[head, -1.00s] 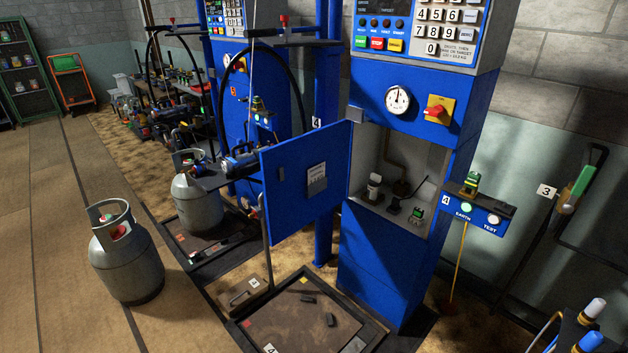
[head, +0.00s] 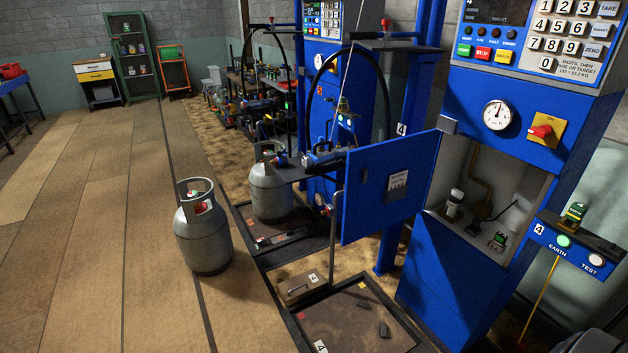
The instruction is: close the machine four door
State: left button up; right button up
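The blue door (head: 391,187) of machine four stands open in the head view, swung out to the left of its cabinet. The blue machine four (head: 456,270) stands at the right, with a keypad, a dial gauge (head: 497,115) and a red switch on a yellow plate (head: 541,132). Its open compartment (head: 484,190) shows a pipe and small fittings inside. Neither of my grippers is in view.
A grey gas cylinder (head: 203,236) stands on the floor left of the machines. Another cylinder (head: 269,190) stands on the neighbouring scale. A low scale platform (head: 345,318) lies in front of machine four. The wooden floor at left is clear.

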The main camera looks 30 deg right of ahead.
aim_at(368, 209)
jog(key=u, duration=0.2)
jog(key=i, duration=3.15)
jog(key=z, duration=3.6)
jog(key=i, duration=0.35)
jog(key=z, duration=0.6)
